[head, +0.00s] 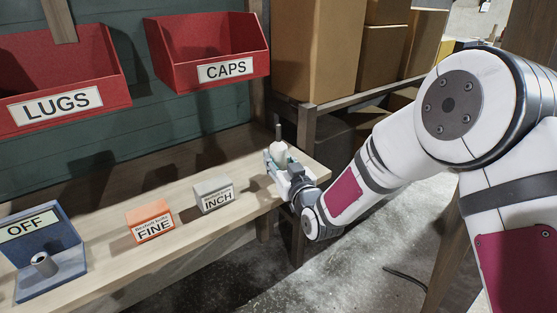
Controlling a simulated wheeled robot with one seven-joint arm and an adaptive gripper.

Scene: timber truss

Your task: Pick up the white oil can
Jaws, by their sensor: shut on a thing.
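The white oil can (279,152) has a dark spout pointing up and is near the right end of the wooden shelf (105,245). My gripper (279,162) is shut on the can, reaching in from the right. The fingers and wrist hide the can's lower part. I cannot tell whether its base touches the shelf. The can looks about upright.
On the shelf stand a grey block marked INCH (214,194), an orange block marked FINE (150,222) and a blue holder marked OFF (42,252). Red bins marked CAPS (208,45) and LUGS (58,85) hang above. Cardboard boxes (318,45) stand behind.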

